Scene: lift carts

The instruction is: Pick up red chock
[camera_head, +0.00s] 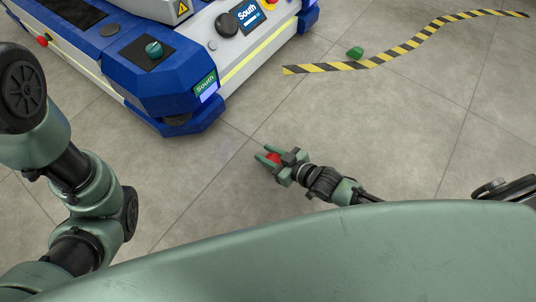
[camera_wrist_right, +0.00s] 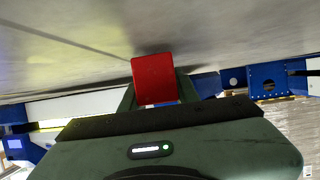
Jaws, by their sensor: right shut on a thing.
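The red chock (camera_head: 273,157) is between the green fingers of my right gripper (camera_head: 266,155) in the head view. In the right wrist view the red chock (camera_wrist_right: 155,80) fills the space between the fingertips of the right gripper (camera_wrist_right: 156,92). The right gripper is shut on it. The grey tiled floor is behind the chock, and I cannot tell whether the chock touches it. My left arm comes in at the left of the head view, but its gripper is out of view.
A blue and white cart (camera_head: 185,85) with a "South" label stands at the upper left, close beyond the right gripper. The floor (camera_head: 420,130) at the right is clear.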

